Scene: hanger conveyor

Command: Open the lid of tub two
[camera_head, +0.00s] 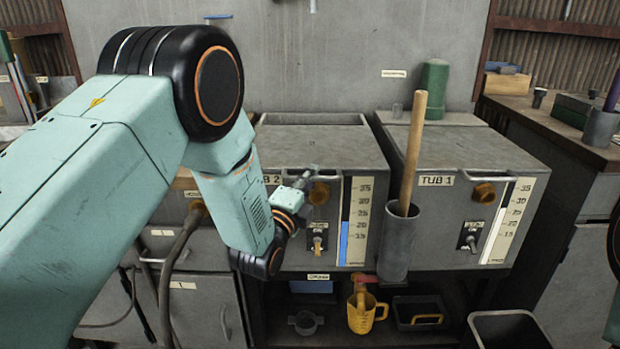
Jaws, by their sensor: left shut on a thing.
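Tub two (305,255) is a grey box labelled "TUB 2", left of tub one (455,235). Its grey lid (325,147) lies flat and looks closed. My left arm comes in from the left and covers the tub's left side. My right gripper is out of view; only a sliver of my right arm shows at the right edge.
A grey cylinder (398,245) holding a wooden stick (413,150) stands between the tubs' fronts. A green canister (434,88) stands behind tub one. A yellow jug (361,312) sits on the shelf below. A cable hangs at the lower left.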

